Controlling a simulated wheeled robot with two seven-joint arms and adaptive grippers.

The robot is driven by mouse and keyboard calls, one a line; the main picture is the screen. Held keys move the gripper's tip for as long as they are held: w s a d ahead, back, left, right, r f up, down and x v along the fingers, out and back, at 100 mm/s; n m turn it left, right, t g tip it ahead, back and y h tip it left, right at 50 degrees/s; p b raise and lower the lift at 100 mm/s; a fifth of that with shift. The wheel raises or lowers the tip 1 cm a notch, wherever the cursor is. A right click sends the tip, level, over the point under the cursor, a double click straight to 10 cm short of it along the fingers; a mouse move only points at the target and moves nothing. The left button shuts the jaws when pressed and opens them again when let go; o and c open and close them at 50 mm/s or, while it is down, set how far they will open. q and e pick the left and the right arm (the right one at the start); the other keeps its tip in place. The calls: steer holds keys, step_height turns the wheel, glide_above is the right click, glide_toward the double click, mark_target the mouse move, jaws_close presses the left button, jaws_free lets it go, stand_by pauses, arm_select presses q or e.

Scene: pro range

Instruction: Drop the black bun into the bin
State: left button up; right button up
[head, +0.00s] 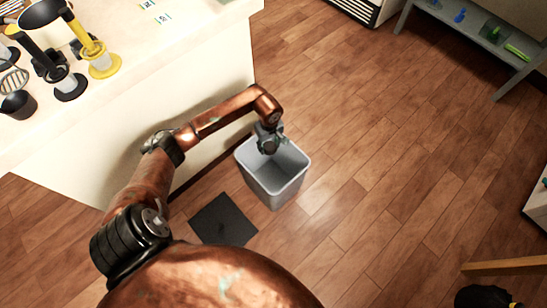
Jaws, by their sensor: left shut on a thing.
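The bin (272,186) is a grey, open-topped square container standing on the wooden floor near the white counter. My left gripper (268,149) is above the bin's opening, toward its far left side, and points down. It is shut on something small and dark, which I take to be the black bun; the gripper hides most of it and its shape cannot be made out. The inside of the bin that shows looks empty.
A white counter (190,70) on the left holds dark and yellow utensils on stands (103,62). A dark square mat (223,219) lies left of the bin. A grey shelf (480,38) stands at the top right. The floor (380,150) right of the bin is clear.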

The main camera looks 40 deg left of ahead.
arm_select(q)
steer(key=o, duration=1.3)
steer(key=shift+c, duration=0.2)
steer(key=shift+r, duration=0.1)
step_height(320, 180, up, 12)
steer(key=shift+d, duration=0.15)
